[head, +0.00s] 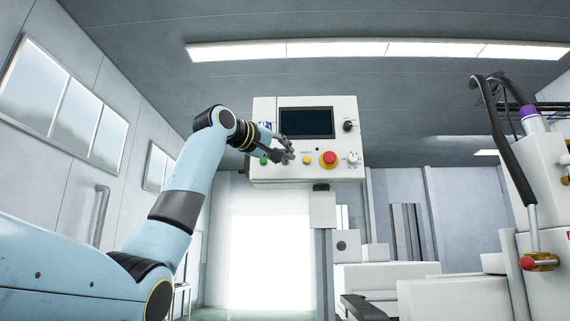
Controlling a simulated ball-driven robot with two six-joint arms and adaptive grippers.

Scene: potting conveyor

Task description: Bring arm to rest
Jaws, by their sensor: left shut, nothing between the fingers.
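My left arm comes in from the left and reaches up to a white control panel (306,172). My left gripper (287,155) is shut and empty. It is in front of the lower left part of the panel, by the row of buttons. I cannot tell whether its fingertips touch the panel. It hides part of the button row. My right gripper is not in view.
The panel has a dark screen (306,123), a red mushroom button (328,159), a yellow button (306,160), a green button (264,160) and a black knob (348,126). White machinery (545,200) with black hoses (510,130) stands at the right. A windowed wall is at the left.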

